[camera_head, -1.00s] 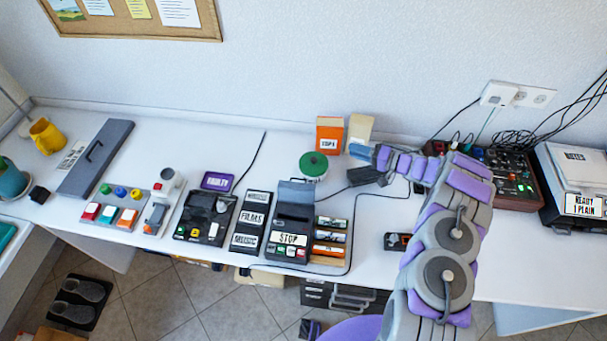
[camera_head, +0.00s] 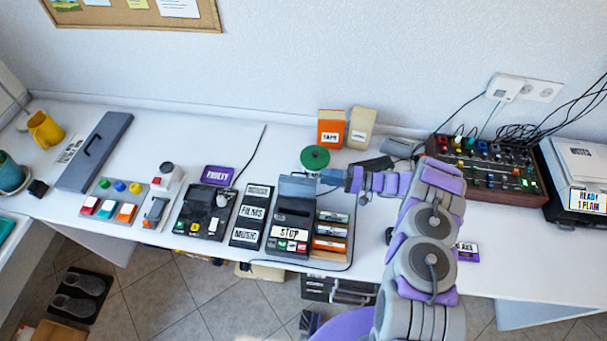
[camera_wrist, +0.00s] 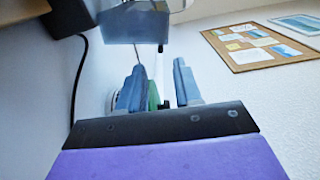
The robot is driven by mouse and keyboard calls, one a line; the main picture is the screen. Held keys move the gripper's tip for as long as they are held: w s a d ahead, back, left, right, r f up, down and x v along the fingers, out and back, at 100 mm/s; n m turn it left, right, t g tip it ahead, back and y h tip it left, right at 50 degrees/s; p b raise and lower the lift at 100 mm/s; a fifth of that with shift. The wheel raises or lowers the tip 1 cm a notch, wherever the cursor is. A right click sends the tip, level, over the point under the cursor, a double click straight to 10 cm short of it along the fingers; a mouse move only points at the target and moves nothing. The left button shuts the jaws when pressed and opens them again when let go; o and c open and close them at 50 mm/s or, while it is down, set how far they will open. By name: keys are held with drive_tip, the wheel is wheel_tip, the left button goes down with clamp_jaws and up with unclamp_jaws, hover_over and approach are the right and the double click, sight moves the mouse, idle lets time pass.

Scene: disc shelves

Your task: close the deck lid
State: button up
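The dark deck (camera_head: 290,219) with a "STOP" label (camera_head: 290,233) stands on the white table in the head view. Its grey-blue lid (camera_head: 297,187) is raised at the back. My gripper (camera_head: 331,177) is just right of the raised lid; I cannot tell whether it touches it. In the wrist view my gripper (camera_wrist: 158,78) is open, its two blue-grey fingers apart with nothing held between them. A translucent blue-grey panel, apparently the lid (camera_wrist: 135,28), shows above and beyond the fingertips.
A green round-topped container (camera_head: 315,158) stands behind the lid. A rack of cases (camera_head: 331,232) is right of the deck, and a black label panel (camera_head: 251,214) is left of it. Orange and cream boxes (camera_head: 331,128) stand behind.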

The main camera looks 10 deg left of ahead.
drive_tip(key=a, duration=0.3)
drive_tip(key=a+b, duration=0.1)
drive_tip(key=a, duration=0.4)
drive_tip(key=shift+s+a, duration=0.3)
drive_tip(key=shift+a, duration=0.1)
drive_tip(key=shift+c, duration=0.2)
clamp_jaws()
drive_tip(key=shift+f, duration=0.1)
drive_tip(key=shift+s+f, duration=0.1)
